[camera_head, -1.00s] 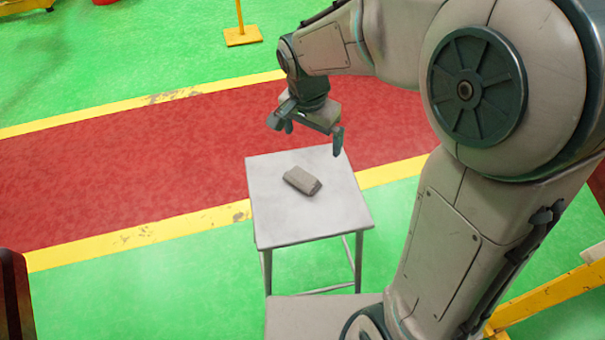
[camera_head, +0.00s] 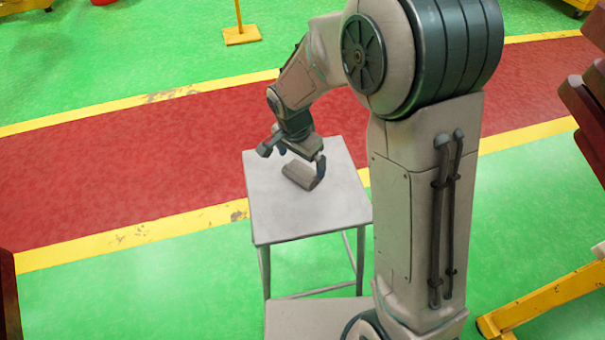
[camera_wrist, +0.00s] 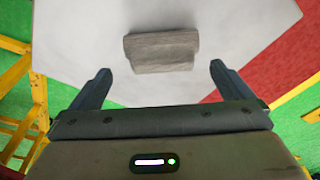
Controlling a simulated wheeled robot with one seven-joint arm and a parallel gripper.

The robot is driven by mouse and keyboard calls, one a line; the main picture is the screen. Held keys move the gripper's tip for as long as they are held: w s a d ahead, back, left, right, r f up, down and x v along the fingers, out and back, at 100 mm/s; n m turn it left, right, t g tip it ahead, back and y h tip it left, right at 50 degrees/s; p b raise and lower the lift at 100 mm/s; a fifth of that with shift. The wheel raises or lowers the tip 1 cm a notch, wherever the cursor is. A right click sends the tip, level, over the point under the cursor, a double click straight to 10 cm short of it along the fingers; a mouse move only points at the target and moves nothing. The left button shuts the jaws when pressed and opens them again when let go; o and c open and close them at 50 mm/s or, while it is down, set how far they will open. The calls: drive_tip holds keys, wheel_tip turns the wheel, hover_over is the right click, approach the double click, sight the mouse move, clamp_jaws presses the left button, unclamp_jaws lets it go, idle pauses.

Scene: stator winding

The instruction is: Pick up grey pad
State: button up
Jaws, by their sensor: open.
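The grey pad (camera_head: 300,177) lies on the top of a small pale table (camera_head: 300,220). In the wrist view the pad (camera_wrist: 161,51) is a rough grey block ahead of the fingertips and roughly centred between them. My gripper (camera_head: 293,157) is open and empty, above the pad at the far part of the tabletop. In the wrist view its two fingers (camera_wrist: 160,70) are spread wider than the pad. In the head view the gripper hides the pad's far edge. Whether a finger touches the pad or table I cannot tell.
The tabletop around the pad is bare. A yellow stand (camera_head: 241,34) is on the green floor at the back. A yellow frame (camera_head: 545,300) stands at the lower right, and dark red slabs (camera_head: 588,110) are at the right edge.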

sight(302, 170)
drive_tip(key=f, duration=0.3)
drive_tip(key=shift+w+f, duration=0.25)
drive_tip(key=shift+f, duration=0.1)
drive_tip(key=c, duration=0.8)
drive_tip(key=shift+r, duration=0.15)
drive_tip(key=r, duration=0.4)
drive_tip(key=shift+d+r+p, duration=0.2)
drive_tip(key=shift+r+p, duration=0.05)
drive_tip(key=shift+p, duration=0.05)
drive_tip(key=s+d+r, duration=0.2)
drive_tip(key=d+r, duration=0.1)
drive_tip(key=d, duration=0.2)
drive_tip(key=s+d+r+p, duration=0.1)
drive_tip(key=s+d+r, duration=0.1)
drive_tip(key=d, duration=0.3)
drive_tip(key=shift+d+r, duration=0.35)
drive_tip(key=shift+r, duration=0.3)
